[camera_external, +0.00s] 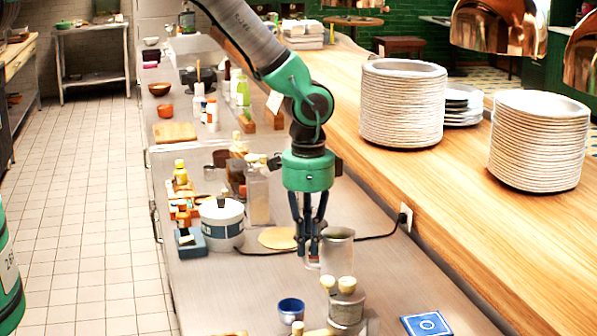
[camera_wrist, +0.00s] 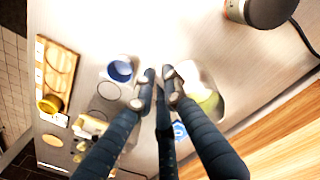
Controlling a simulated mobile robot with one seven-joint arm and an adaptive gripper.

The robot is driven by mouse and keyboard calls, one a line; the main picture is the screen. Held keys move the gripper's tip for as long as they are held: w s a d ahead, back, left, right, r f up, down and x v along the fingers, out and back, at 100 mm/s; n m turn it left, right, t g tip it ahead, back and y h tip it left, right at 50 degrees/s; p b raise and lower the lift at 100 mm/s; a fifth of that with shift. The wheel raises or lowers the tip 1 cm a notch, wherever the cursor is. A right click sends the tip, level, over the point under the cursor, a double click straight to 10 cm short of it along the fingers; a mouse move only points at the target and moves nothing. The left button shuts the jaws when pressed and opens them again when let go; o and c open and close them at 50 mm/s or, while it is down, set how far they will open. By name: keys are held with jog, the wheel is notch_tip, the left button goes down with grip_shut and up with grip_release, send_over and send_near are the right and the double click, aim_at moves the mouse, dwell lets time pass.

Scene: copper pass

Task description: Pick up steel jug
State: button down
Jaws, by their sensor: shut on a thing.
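The steel jug (camera_external: 339,252) is a shiny upright cylinder with an open top, beside the wooden ledge in the external view. Its handle faces left, toward my gripper (camera_external: 308,250). My gripper points down at the jug's left side and is shut on the jug, at the handle. In the wrist view, my gripper (camera_wrist: 159,78) has its fingertips close together, and the jug (camera_wrist: 207,92) shows just right of them, partly hidden by a finger. The fingers hide the exact grip. I cannot tell whether the jug's base touches the counter.
A blue cup (camera_external: 291,310) and a metal container with pale-topped items (camera_external: 346,308) stand close in front. A white pot (camera_external: 221,224) with a cable is at left. A blue patterned square (camera_external: 427,324) lies front right. Plate stacks (camera_external: 402,105) stand on the wooden ledge (camera_external: 455,215).

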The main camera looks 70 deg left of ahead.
jog(key=s, duration=0.7)
jog(key=shift+s+a+r+b, duration=0.4)
jog(key=shift+a+r+b, duration=0.05)
jog(key=shift+s, duration=0.1)
dwell(0.9)
